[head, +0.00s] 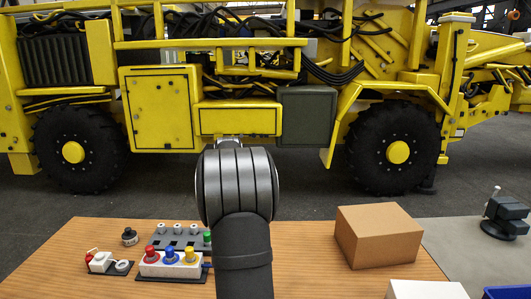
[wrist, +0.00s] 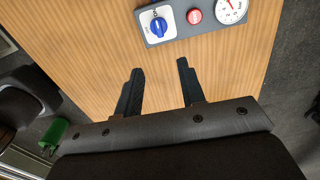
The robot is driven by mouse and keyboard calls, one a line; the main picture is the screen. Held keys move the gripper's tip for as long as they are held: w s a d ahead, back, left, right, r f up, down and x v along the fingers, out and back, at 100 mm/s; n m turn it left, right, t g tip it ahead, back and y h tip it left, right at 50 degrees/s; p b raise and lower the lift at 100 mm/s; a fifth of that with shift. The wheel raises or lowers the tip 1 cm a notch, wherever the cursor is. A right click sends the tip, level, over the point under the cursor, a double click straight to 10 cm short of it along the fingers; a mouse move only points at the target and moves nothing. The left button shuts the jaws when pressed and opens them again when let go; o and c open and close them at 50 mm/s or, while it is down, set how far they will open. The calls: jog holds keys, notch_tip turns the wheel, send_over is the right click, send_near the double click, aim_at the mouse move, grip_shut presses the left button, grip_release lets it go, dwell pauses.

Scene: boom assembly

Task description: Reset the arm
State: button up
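My arm (head: 240,200) rises in the middle of the head view, and its dark rounded link hides my gripper there. In the wrist view my gripper (wrist: 159,67) shows two dark fingers spread apart with nothing between them. They are over the bare wooden table (wrist: 90,40). Beyond the fingertips lies a grey panel (wrist: 175,20) with a blue rotary knob (wrist: 158,25), a red button (wrist: 194,16) and a round white gauge (wrist: 231,9). The fingers appear apart from the panel.
Left of my arm, the table holds a white block with red, blue and yellow knobs (head: 171,260), a grey rack (head: 178,238) and a red-and-white part (head: 102,261). A cardboard box (head: 378,238) and white box (head: 427,290) stand right. A yellow machine (head: 160,105) stands behind.

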notch_tip(320, 180, down, 18)
jog(key=shift+s+f, duration=0.1)
jog(key=shift+r+n, duration=0.25)
jog(key=shift+n, duration=0.65)
jog(key=n, duration=1)
jog(key=shift+n, duration=0.4)
jog(key=n, duration=0.4)
jog(key=shift+n, duration=0.3)
